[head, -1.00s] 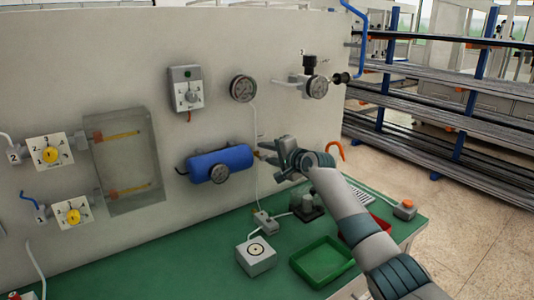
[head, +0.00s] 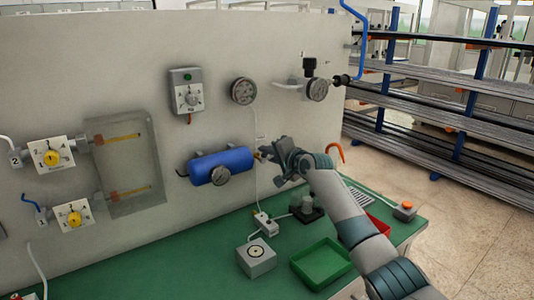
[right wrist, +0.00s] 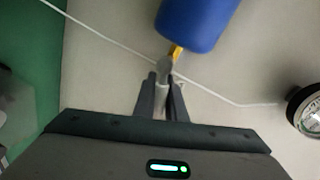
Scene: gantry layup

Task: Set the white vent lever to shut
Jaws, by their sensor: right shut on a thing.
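The white vent lever (right wrist: 164,66) is beside this fitting, a short pale piece. My right gripper (head: 267,152) is at the tank's right end. In the right wrist view its fingers (right wrist: 162,84) are shut on the lever. The lever's angle is hard to tell in the head view, where the gripper hides most of it. My left gripper is not in view.
A thin white hose (head: 256,125) hangs down the panel close to my right gripper. A round gauge (head: 243,91) sits above.

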